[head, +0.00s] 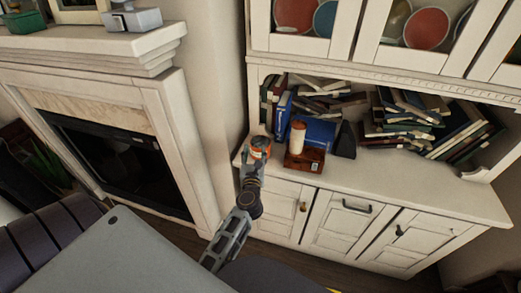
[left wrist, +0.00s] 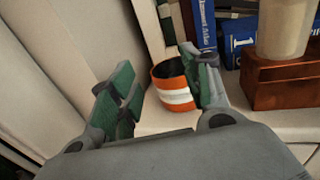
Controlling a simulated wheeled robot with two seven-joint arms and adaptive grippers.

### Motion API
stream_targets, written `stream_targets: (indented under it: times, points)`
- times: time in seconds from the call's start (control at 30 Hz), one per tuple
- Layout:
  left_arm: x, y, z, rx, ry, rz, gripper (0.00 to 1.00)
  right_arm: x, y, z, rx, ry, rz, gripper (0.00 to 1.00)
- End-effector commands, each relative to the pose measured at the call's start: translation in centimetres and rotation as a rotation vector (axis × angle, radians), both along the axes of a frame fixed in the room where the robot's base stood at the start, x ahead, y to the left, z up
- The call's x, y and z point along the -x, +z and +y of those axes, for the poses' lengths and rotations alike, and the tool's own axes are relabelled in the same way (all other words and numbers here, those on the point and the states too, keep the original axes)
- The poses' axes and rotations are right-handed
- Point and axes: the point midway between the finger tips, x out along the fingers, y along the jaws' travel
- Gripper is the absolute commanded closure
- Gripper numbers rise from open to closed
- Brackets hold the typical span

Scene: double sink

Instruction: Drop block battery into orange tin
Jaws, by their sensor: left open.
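An orange tin (head: 260,149) with a pale band stands at the left end of the cabinet top. It also shows in the left wrist view (left wrist: 176,98), partly behind the right-hand finger. My left gripper (head: 252,169) is at the near side of the tin in the head view. I cannot make out a block battery in either view. The inside of the tin is too small and dark to read. My right gripper is not in view.
Right of the tin, a brown wooden box (head: 304,161) stands with a pale cylinder (head: 298,137) above it. Blue books (head: 318,131) and piled books (head: 410,115) fill the shelf behind. The cabinet top (head: 420,185) is clear at right. A fireplace (head: 120,150) is at left.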

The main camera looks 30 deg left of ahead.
Motion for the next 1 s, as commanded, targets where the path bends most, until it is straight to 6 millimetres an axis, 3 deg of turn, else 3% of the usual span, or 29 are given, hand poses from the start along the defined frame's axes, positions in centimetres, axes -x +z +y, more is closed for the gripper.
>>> stream_targets:
  times: [0.4, 1.0]
  points:
    - [3.0, 0.0, -1.6, -0.001, 0.0, 0.0, 0.52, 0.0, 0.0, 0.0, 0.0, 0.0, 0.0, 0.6]
    - [3.6, 0.1, -2.0, 0.0, 0.0, -0.001, 0.52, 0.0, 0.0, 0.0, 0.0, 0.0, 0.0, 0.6]
